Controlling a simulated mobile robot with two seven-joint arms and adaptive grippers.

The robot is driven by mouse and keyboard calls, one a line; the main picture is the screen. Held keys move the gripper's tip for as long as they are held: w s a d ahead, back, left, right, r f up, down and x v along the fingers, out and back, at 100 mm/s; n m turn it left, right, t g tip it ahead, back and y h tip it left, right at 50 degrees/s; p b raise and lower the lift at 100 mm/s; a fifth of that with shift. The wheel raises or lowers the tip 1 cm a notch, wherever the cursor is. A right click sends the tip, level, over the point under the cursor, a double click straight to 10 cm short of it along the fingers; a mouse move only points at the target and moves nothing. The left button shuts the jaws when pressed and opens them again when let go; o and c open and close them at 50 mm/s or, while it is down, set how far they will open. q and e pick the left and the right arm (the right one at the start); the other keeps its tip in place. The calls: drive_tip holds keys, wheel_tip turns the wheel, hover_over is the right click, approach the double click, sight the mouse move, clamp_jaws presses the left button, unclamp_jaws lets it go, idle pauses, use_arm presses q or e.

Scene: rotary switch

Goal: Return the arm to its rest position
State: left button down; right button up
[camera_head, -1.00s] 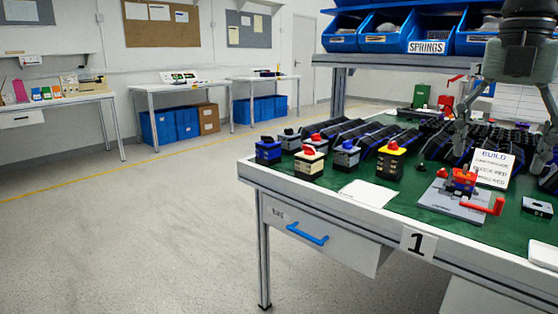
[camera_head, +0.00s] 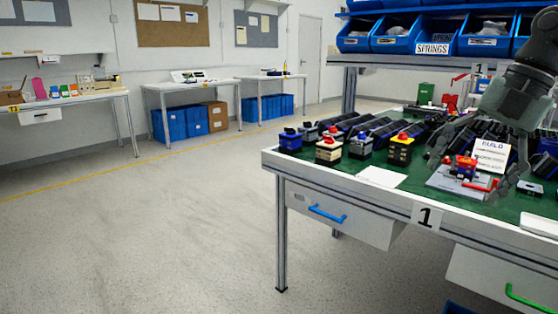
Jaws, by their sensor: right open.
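My right gripper (camera_head: 468,178) comes in from the upper right, open and tilted, with its two fingers spread apart over the right part of the workbench (camera_head: 355,198). In the picture, a red and blue switch assembly on a grey plate (camera_head: 445,184) lies between and behind the fingers. I cannot tell whether the fingers touch it. A white card reading BUILD (camera_head: 491,152) stands just behind. My left gripper is not in view.
Several small switch blocks, such as the yellow and black one (camera_head: 401,150), stand at the bench's left end. A white sheet (camera_head: 382,177) lies in front. Blue bins (camera_head: 385,38) sit on a shelf above. The floor (camera_head: 140,235) to the left is clear.

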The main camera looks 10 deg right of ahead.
drive_tip(key=w+a+f+m+t+y+p, duration=0.1)
drive_tip(key=w+f+m+t+y, duration=0.3)
drive_tip(key=w+f+t+y, duration=0.35)
drive_tip(key=d+f+m+t+h+p, duration=0.1)
drive_tip(key=d+f+m+t+h, duration=0.25)
drive_tip(key=f+m+h, duration=0.45)
drive_tip(key=d+f+m+t+h, duration=0.3)
drive_tip(key=d+f+m, duration=0.2)
drive_tip(key=f, duration=0.5)
drive_tip(key=s+a+f+m+g+h, duration=0.25)
drive_tip(key=s+f, duration=0.25)
drive_tip(key=f, duration=0.3)
drive_tip(key=s+a+f+m+g+h, duration=0.1)
drive_tip(key=s+f+m+g, duration=0.25)
drive_tip(key=f, duration=0.35)
drive_tip(key=s+a+f+g+y, duration=0.1)
drive_tip(key=s+a+f+g, duration=0.2)
drive_tip(key=s+a+f, duration=0.2)
drive_tip(key=s+a+f+m+g+y+p, duration=0.1)
drive_tip(key=s+a+f+g, duration=0.2)
drive_tip(key=s+a+f, duration=0.3)
drive_tip(key=s+a, duration=0.3)
drive_tip(key=s, duration=0.2)
drive_tip(key=shift+m, duration=0.3)
drive_tip(key=shift+g, duration=0.3)
drive_tip(key=shift+c, duration=0.5)
